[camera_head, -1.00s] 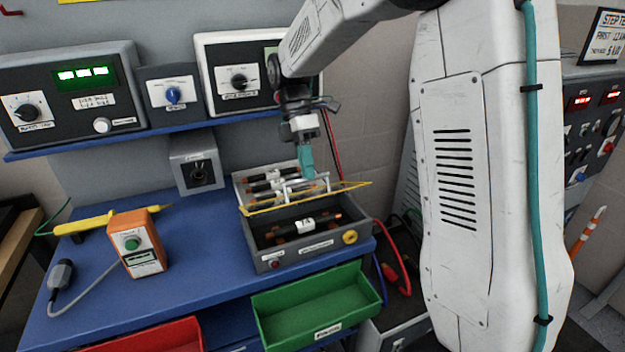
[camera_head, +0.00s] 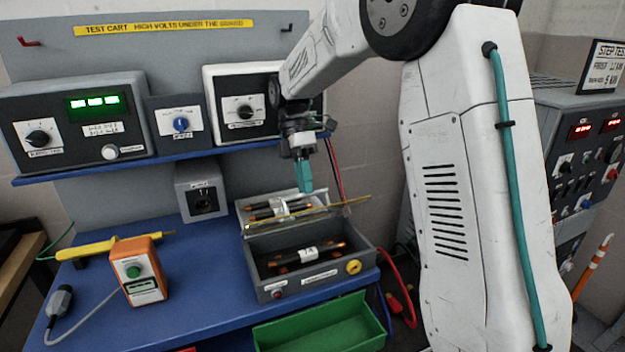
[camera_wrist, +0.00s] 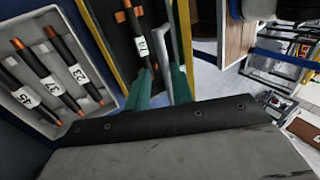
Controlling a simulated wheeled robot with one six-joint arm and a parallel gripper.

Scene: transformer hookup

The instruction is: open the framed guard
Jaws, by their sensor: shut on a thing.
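The framed guard (camera_head: 343,203) has a yellow rim and stands tilted up over the grey box (camera_head: 330,275), seen almost edge-on. The box's front part is uncovered and shows dark fuses with a white label (camera_head: 308,254). My gripper (camera_head: 304,188) has teal fingers and points down at the guard. In the wrist view my gripper (camera_wrist: 160,85) is shut on the guard's pale grey handle (camera_wrist: 186,50), with the guard's yellow rim (camera_wrist: 98,42) beside it. The exact contact at the fingertips is partly hidden.
A tray of labelled fuses (camera_wrist: 15,85) lies left in the wrist view. A grey socket block (camera_head: 201,200) and orange tester (camera_head: 139,272) stand on the blue bench. A shelf with instruments (camera_head: 80,120) is above. A green bin (camera_head: 325,325) is in front.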

